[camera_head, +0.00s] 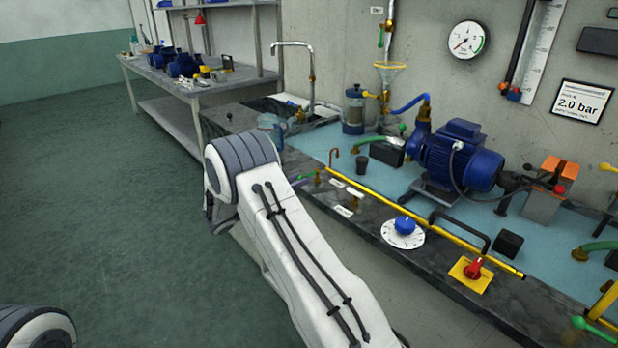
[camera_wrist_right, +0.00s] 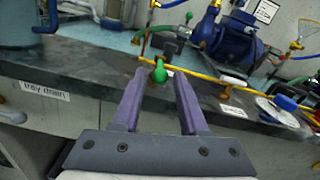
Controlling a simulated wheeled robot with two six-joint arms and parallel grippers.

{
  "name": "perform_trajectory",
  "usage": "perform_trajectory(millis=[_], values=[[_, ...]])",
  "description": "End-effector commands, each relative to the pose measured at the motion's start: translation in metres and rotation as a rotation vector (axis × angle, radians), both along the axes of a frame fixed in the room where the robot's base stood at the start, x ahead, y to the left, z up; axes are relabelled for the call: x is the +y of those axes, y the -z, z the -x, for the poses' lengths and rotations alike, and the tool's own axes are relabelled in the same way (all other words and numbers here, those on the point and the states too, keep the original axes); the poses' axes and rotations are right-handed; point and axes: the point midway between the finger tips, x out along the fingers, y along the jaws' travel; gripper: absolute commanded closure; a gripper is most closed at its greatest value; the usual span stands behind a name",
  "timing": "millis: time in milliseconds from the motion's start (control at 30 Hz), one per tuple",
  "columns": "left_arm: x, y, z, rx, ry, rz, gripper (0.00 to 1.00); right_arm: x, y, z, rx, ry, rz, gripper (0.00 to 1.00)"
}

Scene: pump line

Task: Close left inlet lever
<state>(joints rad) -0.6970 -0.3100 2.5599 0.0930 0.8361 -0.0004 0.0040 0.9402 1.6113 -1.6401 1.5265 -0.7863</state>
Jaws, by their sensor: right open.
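A lever with a green ball handle (camera_wrist_right: 160,73) shows in the right wrist view, pointing toward the camera at the bench's front edge. Its ball lies between the tips of my right gripper (camera_wrist_right: 164,82), whose two purple fingers stand apart. I cannot tell whether either finger touches it. In the head view my white right arm hides most of this gripper, and only a bit of purple finger (camera_head: 302,182) shows past the arm by the bench edge. Which label belongs to this lever is not readable. My left gripper is not in view.
A yellow pipe (camera_head: 400,213) runs along the bench front, with a blue dial (camera_head: 404,225) and a red knob (camera_head: 473,267). A blue pump (camera_head: 460,155) stands behind. A "tray drain" label (camera_wrist_right: 45,90) is on the bench front. The floor at left is clear.

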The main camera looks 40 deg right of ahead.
Motion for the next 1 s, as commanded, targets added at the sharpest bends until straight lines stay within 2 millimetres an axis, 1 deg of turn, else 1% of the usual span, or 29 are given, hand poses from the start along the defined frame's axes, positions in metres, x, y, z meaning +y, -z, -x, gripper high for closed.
perform_trajectory(millis=[33, 100, 200, 300, 433, 667, 767, 800, 1000], values=[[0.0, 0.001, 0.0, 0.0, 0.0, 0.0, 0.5, -0.011, 0.0, 0.0, -0.001, 0.005, 0.0, 0.57], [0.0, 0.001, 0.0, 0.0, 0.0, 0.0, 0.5, -0.022, 0.0, -0.001, -0.001, 0.003, 0.0, 0.57], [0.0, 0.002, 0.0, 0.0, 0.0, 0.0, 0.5, -0.036, 0.0, -0.002, -0.001, 0.003, 0.0, 0.57], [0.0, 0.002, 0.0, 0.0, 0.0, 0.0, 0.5, -0.045, 0.0, -0.003, -0.001, 0.001, -0.002, 0.57], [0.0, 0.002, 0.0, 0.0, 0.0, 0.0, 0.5, -0.05, 0.0, -0.004, -0.001, 0.0, -0.001, 0.57], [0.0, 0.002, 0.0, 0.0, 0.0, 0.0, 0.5, -0.05, 0.0, -0.004, -0.001, -0.001, -0.001, 0.57], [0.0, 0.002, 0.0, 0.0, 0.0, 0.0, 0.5, -0.05, 0.0, -0.004, -0.001, -0.001, -0.001, 0.92], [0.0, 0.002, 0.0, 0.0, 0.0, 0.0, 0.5, -0.05, 0.0, -0.004, -0.001, -0.001, -0.001, 1.0], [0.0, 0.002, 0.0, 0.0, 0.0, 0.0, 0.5, -0.05, 0.0, -0.004, -0.001, -0.001, -0.002, 1.0]])
